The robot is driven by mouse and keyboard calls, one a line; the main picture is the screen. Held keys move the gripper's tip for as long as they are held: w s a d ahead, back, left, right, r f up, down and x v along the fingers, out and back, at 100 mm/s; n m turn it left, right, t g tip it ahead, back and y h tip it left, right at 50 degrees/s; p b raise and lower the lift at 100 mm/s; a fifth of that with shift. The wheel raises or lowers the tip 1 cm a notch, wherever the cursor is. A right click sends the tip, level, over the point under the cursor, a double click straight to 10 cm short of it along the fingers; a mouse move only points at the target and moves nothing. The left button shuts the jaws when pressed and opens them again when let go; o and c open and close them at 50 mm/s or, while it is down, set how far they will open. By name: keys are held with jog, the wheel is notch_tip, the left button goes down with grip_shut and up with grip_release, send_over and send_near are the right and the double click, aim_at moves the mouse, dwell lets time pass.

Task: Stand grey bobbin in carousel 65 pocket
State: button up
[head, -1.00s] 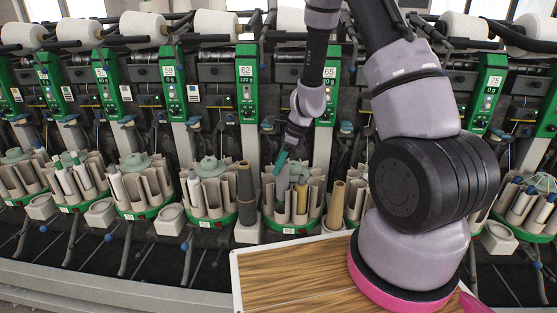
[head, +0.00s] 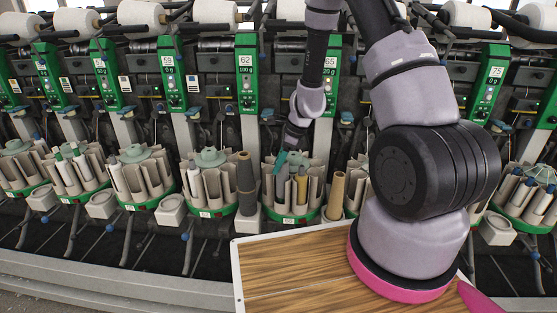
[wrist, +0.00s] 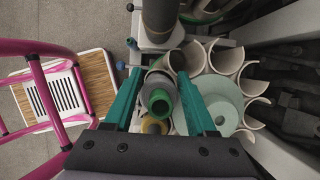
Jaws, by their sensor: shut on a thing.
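My gripper (wrist: 160,76) has its two teal fingers around a grey bobbin (wrist: 163,80) in the wrist view. The bobbin's near end carries a green ring. In the head view my gripper (head: 281,164) is over the front left part of carousel 65 (head: 290,218), a green-based ring of beige open pockets. The grey bobbin (head: 283,183) shows below the fingers, roughly upright among the pockets. I cannot tell whether it is seated in one. A grey-green disc (wrist: 220,103) covers the carousel's middle.
A tall dark grey tube (head: 246,182) stands just left of carousel 65, and a tan tube (head: 336,194) just right. Another carousel (head: 208,207) is farther left. A yellowish tube (head: 302,190) stands in carousel 65. A wood-topped board (head: 290,265) lies in front.

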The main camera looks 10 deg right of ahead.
jog(key=shift+f, duration=1.45)
jog(key=o, duration=1.3)
jog(key=shift+c, duration=0.2)
jog(key=v, duration=1)
jog(key=shift+r, duration=0.4)
jog(key=shift+d, duration=0.1)
